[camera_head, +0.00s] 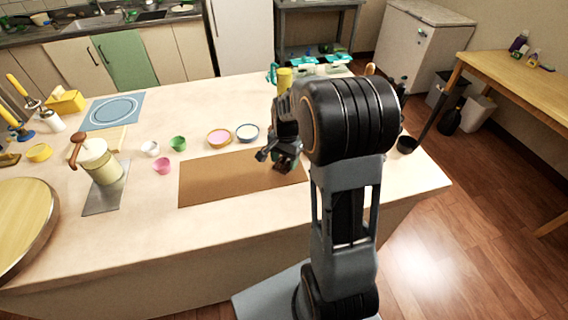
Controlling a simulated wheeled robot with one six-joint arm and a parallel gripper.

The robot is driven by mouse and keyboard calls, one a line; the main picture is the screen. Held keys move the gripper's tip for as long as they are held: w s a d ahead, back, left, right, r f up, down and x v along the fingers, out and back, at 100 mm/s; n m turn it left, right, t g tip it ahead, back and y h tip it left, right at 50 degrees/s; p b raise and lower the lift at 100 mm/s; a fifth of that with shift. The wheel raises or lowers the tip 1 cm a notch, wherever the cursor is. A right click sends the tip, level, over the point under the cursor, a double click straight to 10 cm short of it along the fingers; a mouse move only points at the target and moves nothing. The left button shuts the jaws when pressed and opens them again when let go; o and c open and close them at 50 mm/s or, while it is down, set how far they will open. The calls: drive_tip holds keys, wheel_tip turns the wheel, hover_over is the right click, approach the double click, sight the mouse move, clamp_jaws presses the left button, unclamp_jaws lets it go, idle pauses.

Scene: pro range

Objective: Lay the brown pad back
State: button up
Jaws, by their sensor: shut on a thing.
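The brown pad (225,180) is a flat rectangle on the pale counter, in front of the small bowls. It looks flat, and its right part is partly hidden by my gripper and arm. My gripper (276,162) is at the pad's far right part, pointing down, with its fingers low at the pad. It is shut on the pad's edge, though the contact itself is too small and dark to see clearly.
Beyond the pad stand a pink-filled bowl (219,138), a white-filled bowl (248,132) and a green cup (178,143). A pink cup (162,166) and a cream jug (98,161) stand left. The counter (150,225) in front of the pad is clear.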

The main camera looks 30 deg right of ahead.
sight(284, 165)
drive_tip(key=shift+w+d+f, duration=0.1)
drive_tip(key=shift+w+f, duration=0.5)
drive_tip(key=shift+f, duration=0.1)
wheel_tip(284, 165, down, 3)
drive_tip(key=shift+f, duration=0.15)
drive_tip(key=o, duration=0.9)
drive_tip(key=r, duration=1.1)
drive_tip(key=shift+w+d+r, duration=0.1)
drive_tip(key=shift+w+d, duration=0.05)
drive_tip(key=shift+d, duration=0.1)
drive_tip(key=s+a+r+n+t, duration=0.2)
drive_tip(key=s+a+n, duration=0.2)
drive_tip(key=s, duration=0.4)
drive_tip(key=s+a+r+n+t, duration=0.2)
drive_tip(key=s+a+r+n, duration=0.1)
drive_tip(key=s+a+n, duration=0.2)
drive_tip(key=shift+s+a+n+h, duration=0.15)
drive_tip(key=shift+s+n+h, duration=0.15)
drive_tip(key=shift+s+n, duration=1.05)
